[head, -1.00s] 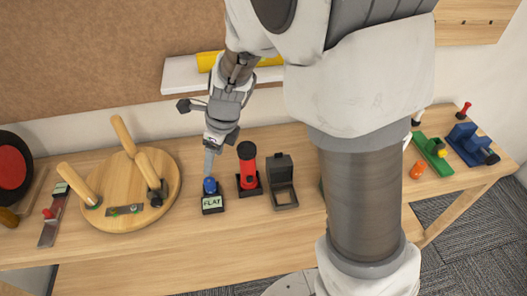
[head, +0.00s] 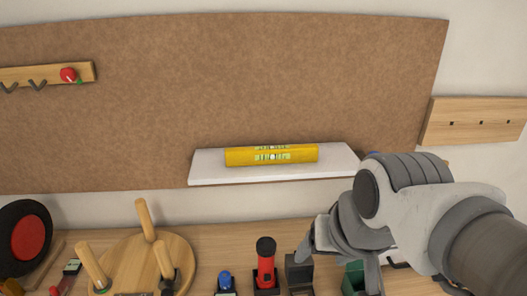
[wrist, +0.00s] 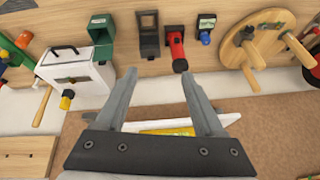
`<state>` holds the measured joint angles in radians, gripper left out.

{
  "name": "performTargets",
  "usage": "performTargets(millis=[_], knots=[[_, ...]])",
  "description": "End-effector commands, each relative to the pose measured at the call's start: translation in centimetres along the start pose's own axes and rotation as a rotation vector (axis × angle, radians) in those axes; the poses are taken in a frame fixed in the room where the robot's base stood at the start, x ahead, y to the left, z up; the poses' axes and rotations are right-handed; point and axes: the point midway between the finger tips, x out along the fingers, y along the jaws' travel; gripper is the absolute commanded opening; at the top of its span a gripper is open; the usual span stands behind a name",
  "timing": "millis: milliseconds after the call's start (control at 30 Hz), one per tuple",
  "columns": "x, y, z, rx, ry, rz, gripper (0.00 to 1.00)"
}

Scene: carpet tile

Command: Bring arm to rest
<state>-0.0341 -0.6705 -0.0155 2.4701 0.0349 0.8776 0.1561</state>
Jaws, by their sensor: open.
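My arm reaches in from the right of the head view, folded, with my gripper (head: 338,268) low in front of the workbench's back part. In the wrist view my gripper (wrist: 158,75) has its two fingers spread apart with nothing between them. A white shelf (head: 335,163) with a yellow spirit level (head: 240,157) on it shows beyond the fingers, and the level is partly hidden by the gripper's body in the wrist view.
The wooden bench (head: 225,240) carries a red flashlight (head: 265,262), a dark open-lidded box (head: 299,272), a green bin (head: 354,279), a blue-topped device (head: 225,281) and a round board with pegs (head: 125,262). A brown pinboard (head: 270,80) covers the wall behind.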

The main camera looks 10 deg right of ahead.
Motion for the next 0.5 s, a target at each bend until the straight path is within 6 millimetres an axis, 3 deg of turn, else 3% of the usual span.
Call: performTargets(millis=[200, 500], knots=[[-1.02, 1.25, 1.14, -0.158, 0.031, 0.043, 0.7], [-1.03, 1.26, 1.16, -0.166, 0.031, 0.044, 0.7]])
